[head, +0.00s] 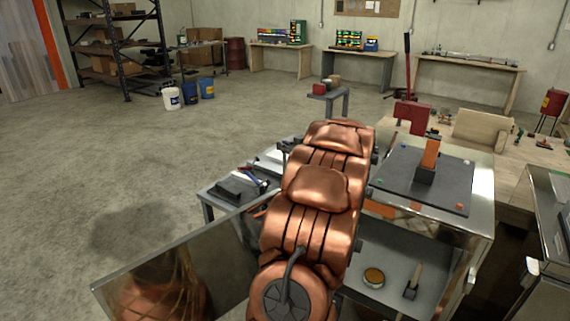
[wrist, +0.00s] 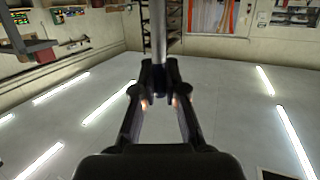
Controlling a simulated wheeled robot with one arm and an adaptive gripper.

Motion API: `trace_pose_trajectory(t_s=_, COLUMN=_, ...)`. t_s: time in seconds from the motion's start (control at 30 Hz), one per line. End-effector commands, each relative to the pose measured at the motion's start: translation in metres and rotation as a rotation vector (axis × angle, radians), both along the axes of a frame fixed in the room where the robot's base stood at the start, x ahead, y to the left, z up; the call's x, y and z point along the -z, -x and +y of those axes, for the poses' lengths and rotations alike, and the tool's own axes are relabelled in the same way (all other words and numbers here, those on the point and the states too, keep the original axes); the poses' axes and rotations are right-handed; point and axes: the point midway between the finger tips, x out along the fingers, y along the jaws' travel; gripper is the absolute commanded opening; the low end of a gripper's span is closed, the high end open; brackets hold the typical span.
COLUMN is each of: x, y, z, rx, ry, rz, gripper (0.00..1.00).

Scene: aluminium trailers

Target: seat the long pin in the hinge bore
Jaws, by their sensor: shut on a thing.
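My gripper (wrist: 160,78) is shut on a grey, smooth metal rod, the long pin (wrist: 160,28). The pin runs from between the fingertips up to the top edge of the wrist view, where its far end is cut off. In the head view my copper arm covers the middle, and I cannot make out the gripper or the pin there. An orange upright piece (head: 429,153) stands in a grey base on a dark plate (head: 452,185) at the right. I cannot tell whether it is the hinge, and no bore is clearly visible.
The dark plate lies on a metal cabinet (head: 480,212) with an open shelf holding a round tin (head: 374,278) and a brush-like tool (head: 413,280). A wooden bench (head: 515,165) is at right. The left floor is open.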

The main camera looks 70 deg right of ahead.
Motion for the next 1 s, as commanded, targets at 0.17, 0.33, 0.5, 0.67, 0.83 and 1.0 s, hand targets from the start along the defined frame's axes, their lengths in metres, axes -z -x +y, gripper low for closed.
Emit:
trace_pose_trajectory(t_s=0.17, x=0.014, y=0.001, z=0.000, rx=0.000, ry=-0.001, rz=0.001, gripper=0.00)
trace_pose_trajectory(t_s=0.33, x=0.022, y=0.001, z=0.000, rx=0.000, ry=0.001, rz=0.001, gripper=0.00)
trace_pose_trajectory(t_s=0.5, x=0.047, y=0.001, z=0.000, rx=0.001, ry=0.002, rz=0.000, gripper=0.00)
trace_pose_trajectory(t_s=0.67, x=0.061, y=0.001, z=0.000, rx=0.001, ry=0.002, rz=0.000, gripper=0.00)
trace_pose_trajectory(t_s=0.83, x=0.063, y=0.001, z=0.001, rx=0.001, ry=0.002, rz=0.000, gripper=0.00)
trace_pose_trajectory(t_s=1.0, x=0.062, y=0.001, z=0.001, rx=0.001, ry=0.001, rz=0.001, gripper=0.12)
